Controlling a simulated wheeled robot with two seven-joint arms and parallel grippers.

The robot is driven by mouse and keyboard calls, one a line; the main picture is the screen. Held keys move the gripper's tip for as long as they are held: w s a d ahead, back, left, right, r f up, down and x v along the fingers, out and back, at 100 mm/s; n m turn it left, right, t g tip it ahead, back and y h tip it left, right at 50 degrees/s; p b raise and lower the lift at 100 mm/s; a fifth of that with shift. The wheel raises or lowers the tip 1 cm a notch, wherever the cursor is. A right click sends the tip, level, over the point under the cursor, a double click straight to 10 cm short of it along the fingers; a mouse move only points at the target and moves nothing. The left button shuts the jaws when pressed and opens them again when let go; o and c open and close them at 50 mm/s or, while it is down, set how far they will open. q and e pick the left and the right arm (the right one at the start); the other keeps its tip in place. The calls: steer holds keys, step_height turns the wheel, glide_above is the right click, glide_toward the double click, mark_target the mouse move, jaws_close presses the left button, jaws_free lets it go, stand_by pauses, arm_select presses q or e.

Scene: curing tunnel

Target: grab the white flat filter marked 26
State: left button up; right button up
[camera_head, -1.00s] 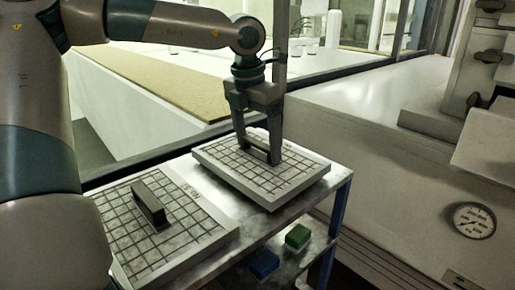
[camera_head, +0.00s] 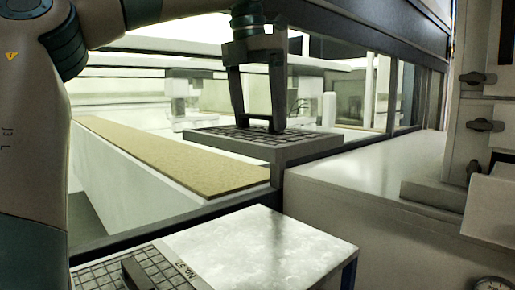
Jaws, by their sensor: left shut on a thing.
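My left gripper (camera_head: 257,122) is shut on the bar handle of a flat square filter (camera_head: 290,152) with a dark grid on top. The filter is held level in the air, beyond and above the trolley, in front of the tunnel opening. It looks grey in the shade and I cannot read a number on it. A second flat filter (camera_head: 197,280) with a grid and dark handle lies on the trolley at lower left. Its marking starts with "NO", and its digits are too small to be sure of. My right gripper is not in view.
The trolley top (camera_head: 290,250) is bare to the right of the second filter. A tan strip (camera_head: 170,155) on a white ledge runs along the left. Window frames stand behind the held filter. A white machine housing (camera_head: 370,180) with latches fills the right.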

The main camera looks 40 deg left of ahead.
arm_select(q)
step_height(320, 180, up, 2)
steer(key=shift+r, duration=0.9)
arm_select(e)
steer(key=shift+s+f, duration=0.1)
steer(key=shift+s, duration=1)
